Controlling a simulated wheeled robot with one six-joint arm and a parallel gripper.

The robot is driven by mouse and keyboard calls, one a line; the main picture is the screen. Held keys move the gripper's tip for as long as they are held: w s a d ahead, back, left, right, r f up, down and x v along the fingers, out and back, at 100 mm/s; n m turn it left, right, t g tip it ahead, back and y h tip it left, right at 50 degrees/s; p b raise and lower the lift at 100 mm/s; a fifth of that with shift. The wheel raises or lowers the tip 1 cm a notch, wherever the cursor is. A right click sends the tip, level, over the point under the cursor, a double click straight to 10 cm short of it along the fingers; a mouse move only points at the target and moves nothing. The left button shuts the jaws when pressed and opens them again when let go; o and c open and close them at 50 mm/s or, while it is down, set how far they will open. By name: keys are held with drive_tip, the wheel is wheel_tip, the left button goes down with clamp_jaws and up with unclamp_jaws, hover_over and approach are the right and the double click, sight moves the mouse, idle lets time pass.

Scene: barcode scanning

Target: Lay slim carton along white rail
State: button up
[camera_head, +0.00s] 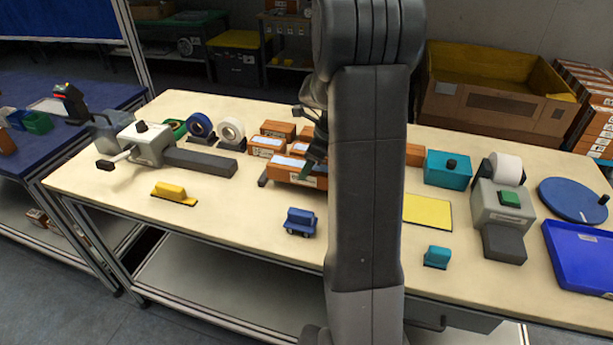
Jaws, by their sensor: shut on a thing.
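My gripper (309,166) is partly hidden behind my own arm, over the group of orange-brown cartons near the middle of the table. Its dark fingers reach down to the long, slim orange carton (290,174) with a pale label at the front of the group, and are shut on it. The carton lies level, left to right; its right end is hidden by my arm. I cannot tell whether it touches the surface below. I cannot make out a white rail; my arm covers that part of the table.
More orange cartons (267,146) stand just behind. Tape rolls (231,131) and a grey device (148,146) are left. A blue block (300,221) sits in front. A yellow pad (427,211), teal box (447,170) and blue tray (583,262) are right. The front left tabletop is mostly clear.

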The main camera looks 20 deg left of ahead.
drive_tip(key=shift+f, duration=1.95)
drive_tip(key=shift+f, duration=0.1)
drive_tip(key=o, duration=1.3)
drive_tip(key=v, duration=1.2)
